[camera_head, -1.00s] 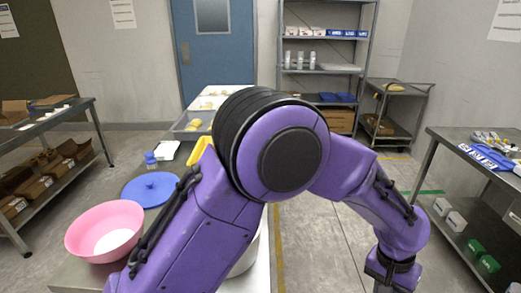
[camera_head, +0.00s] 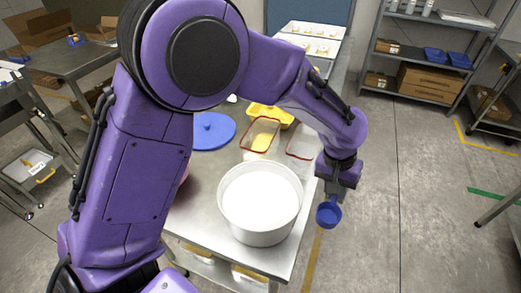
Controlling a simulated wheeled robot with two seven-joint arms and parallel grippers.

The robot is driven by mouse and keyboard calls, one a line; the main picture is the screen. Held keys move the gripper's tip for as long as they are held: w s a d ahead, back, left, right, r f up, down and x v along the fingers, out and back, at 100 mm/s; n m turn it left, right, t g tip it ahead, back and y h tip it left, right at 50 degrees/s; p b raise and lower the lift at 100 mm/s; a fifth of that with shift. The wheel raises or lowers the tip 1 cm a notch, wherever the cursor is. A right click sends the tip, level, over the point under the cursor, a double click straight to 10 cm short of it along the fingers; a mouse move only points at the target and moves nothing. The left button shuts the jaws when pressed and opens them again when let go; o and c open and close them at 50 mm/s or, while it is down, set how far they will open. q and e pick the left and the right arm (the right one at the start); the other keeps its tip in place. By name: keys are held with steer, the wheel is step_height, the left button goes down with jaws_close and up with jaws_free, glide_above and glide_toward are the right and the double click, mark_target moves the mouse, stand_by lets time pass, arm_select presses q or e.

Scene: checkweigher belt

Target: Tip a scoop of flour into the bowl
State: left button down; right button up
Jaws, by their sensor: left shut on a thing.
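My left gripper (camera_head: 335,195) is shut on a small blue scoop (camera_head: 328,214). It holds the scoop out past the right edge of the steel table, over the floor. I cannot tell what is in the scoop. A large white round tub (camera_head: 256,238) stands at the table's front end, left of the scoop, with white flour (camera_head: 259,197) inside. The pink bowl (camera_head: 186,174) is almost wholly hidden behind my left arm; only a sliver shows. My right gripper is not in view.
The steel table (camera_head: 206,228) also bears a blue round lid (camera_head: 212,131), a yellow container (camera_head: 270,115), two red-rimmed clear containers (camera_head: 261,133) and pale trays (camera_head: 311,38) behind. A shelf rack (camera_head: 425,50) stands at the back right.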

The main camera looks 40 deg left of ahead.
arm_select(q)
steer(key=s+a+r+m+g+p, duration=0.1)
steer(key=s+a+r+m+p, duration=0.5)
steer(key=a+r+m+p, duration=0.45)
arm_select(e)
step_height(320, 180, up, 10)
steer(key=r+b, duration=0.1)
steer(key=b, duration=0.1)
arm_select(q)
steer(key=shift+s+a+f+m+g+y+b, duration=0.15)
steer(key=shift+s+a+f+m+b, duration=0.4)
steer(key=shift+f+m+b, duration=1.9)
steer(key=shift+s+a+f+m+g+y+b, duration=0.25)
steer(key=shift+a+f+m+b, duration=1)
steer(key=shift+f, duration=2.15)
steer(key=shift+s+a+f+m+g+y+b, duration=0.15)
steer(key=shift+s+f+m+b, duration=0.3)
steer(key=shift+f+m+b, duration=1.6)
steer(key=shift+f+n+b, duration=0.3)
steer(key=shift+f+n, duration=0.4)
steer(key=shift+f, duration=0.15)
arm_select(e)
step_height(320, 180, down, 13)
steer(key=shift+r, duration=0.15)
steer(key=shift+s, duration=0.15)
